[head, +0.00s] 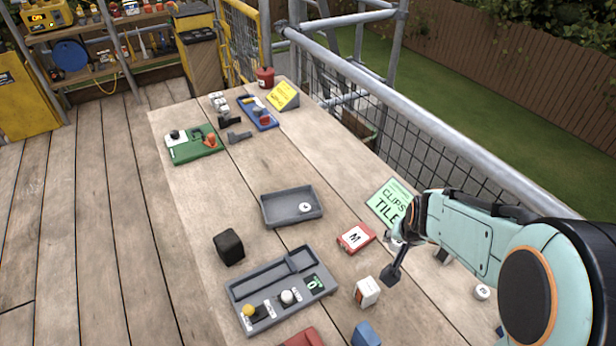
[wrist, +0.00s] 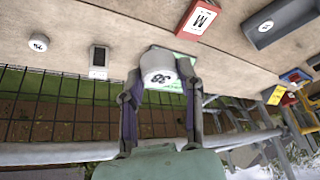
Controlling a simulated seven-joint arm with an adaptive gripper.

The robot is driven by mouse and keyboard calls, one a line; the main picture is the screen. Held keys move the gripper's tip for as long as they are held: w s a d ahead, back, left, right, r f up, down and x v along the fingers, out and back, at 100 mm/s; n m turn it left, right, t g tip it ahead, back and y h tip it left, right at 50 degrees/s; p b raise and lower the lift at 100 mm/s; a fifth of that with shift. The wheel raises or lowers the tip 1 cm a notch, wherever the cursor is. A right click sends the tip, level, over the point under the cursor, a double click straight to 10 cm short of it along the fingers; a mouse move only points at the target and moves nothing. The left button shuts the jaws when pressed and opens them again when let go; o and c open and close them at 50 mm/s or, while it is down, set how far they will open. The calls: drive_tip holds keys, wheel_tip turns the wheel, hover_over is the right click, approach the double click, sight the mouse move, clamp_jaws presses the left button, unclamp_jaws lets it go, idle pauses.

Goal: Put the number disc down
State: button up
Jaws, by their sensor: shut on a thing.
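My gripper (wrist: 160,84) is shut on a white number disc (wrist: 157,66), with one finger on each side of it. Two dark digits show on the disc, but I cannot read them surely. In the head view my gripper (head: 392,268) is over the right side of the table, and the held disc is mostly hidden by the arm. Another white disc (head: 305,207) lies in the grey tray (head: 272,212). A third disc (head: 482,292) lies at the right; it shows in the wrist view (wrist: 39,43) too.
Near my gripper are a red M box (head: 356,237), a green sign (head: 388,200) and a white box (head: 367,291). A grey organiser (head: 268,318) and black cube (head: 229,247) stand left. A railing (head: 440,115) runs along the table's right edge. Bare wood lies beyond the tray.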

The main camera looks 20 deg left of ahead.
drive_tip(key=w+a+f+n+y, duration=0.15)
drive_tip(key=a+n, duration=0.35)
drive_tip(key=a, duration=1.5)
approach(286, 215)
drive_tip(key=shift+w+a, duration=0.2)
drive_tip(key=shift+w, duration=0.7)
drive_tip(key=shift+w+a+f, duration=0.15)
drive_tip(key=shift+w+f, duration=0.1)
drive_tip(key=shift+w+a+f, duration=0.1)
drive_tip(key=shift+f, duration=1.5)
drive_tip(key=shift+f, duration=0.55)
